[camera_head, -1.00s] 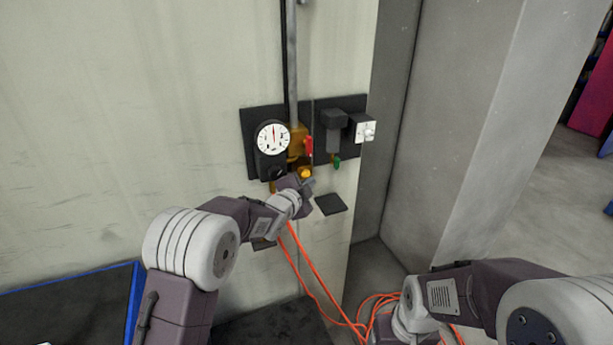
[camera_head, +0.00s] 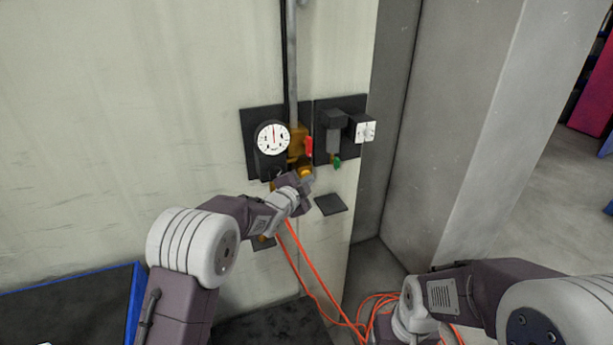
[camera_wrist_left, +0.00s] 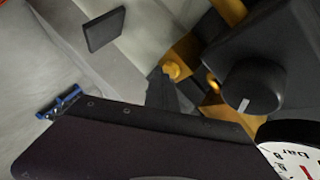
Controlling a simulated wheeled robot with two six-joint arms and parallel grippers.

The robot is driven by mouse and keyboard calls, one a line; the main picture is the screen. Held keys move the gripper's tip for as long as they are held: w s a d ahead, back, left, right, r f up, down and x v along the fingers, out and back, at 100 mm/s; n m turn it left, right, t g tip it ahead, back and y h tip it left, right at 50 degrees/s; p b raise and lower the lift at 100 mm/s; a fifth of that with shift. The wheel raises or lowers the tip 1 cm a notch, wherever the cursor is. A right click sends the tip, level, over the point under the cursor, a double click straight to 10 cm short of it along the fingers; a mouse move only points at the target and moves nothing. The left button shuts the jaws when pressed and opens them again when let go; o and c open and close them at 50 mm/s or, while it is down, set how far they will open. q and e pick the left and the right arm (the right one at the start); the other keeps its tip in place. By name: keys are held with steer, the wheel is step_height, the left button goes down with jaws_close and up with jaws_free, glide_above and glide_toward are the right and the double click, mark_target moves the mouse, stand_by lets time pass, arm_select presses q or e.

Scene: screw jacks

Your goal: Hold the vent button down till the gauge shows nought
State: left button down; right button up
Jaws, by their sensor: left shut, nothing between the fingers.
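The round white gauge (camera_head: 272,137) with a black rim is on the wall panel. Its red needle points about straight up; its figures are too small to read. The gauge's edge also shows in the left wrist view (camera_wrist_left: 292,150). The yellow vent button (camera_head: 306,171) is below the brass valve block, and in the left wrist view (camera_wrist_left: 172,71) it is beside my fingertips. My left gripper (camera_head: 307,182) is shut and empty, its tips at the button. I cannot tell whether they touch or press it.
A red lever (camera_head: 309,146) is right of the brass block (camera_head: 297,142). A black knob (camera_wrist_left: 252,88) is near the gauge. A second panel with a green-ended valve (camera_head: 336,162) and a white-faced box (camera_head: 365,130) is to the right. Orange cable (camera_head: 320,288) hangs below.

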arm_select(q)
steer(key=shift+w+a, duration=0.2)
steer(key=shift+w, duration=0.2)
stand_by(0.3)
stand_by(1.8)
steer(key=shift+s+d+b, duration=0.35)
steer(key=shift+s+b, duration=0.5)
steer(key=shift+b, duration=0.05)
steer(key=s+b, duration=0.1)
steer(key=s+d+b, duration=0.1)
steer(key=s+b, duration=0.1)
steer(key=s+d+b, duration=0.1)
steer(key=b, duration=0.1)
steer(key=shift+s, duration=0.3)
